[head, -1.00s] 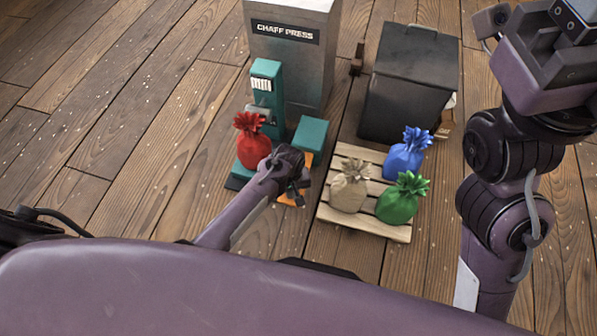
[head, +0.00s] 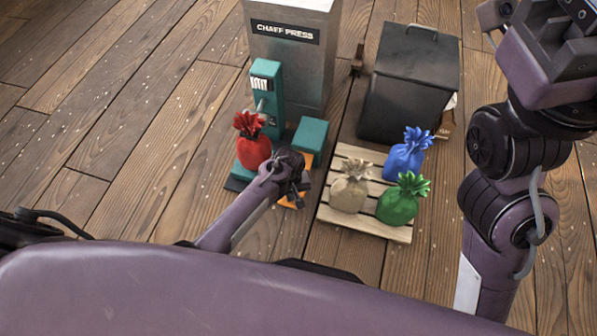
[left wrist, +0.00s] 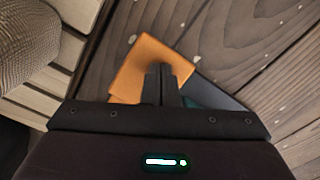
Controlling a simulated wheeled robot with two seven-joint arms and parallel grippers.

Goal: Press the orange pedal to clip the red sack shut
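The red sack (head: 252,148) stands upright on the teal clipping machine (head: 266,92), under a grey lever (head: 261,105). Its gathered red top is beside the machine's post. The orange pedal (head: 291,203) is low at the machine's right and partly covered by my left gripper (head: 296,192). In the left wrist view the pedal (left wrist: 148,62) lies under my left gripper (left wrist: 162,72), whose dark fingers are together with nothing between them. I cannot tell whether the fingertips touch the pedal. My right arm (head: 510,165) is at the right; its gripper is not seen.
A wooden pallet (head: 346,222) right of the pedal holds a beige sack (head: 348,190), a green sack (head: 398,202) and a blue sack (head: 404,160). A dark bin (head: 407,90) and the grey chaff press (head: 292,60) stand behind. The plank floor at left is clear.

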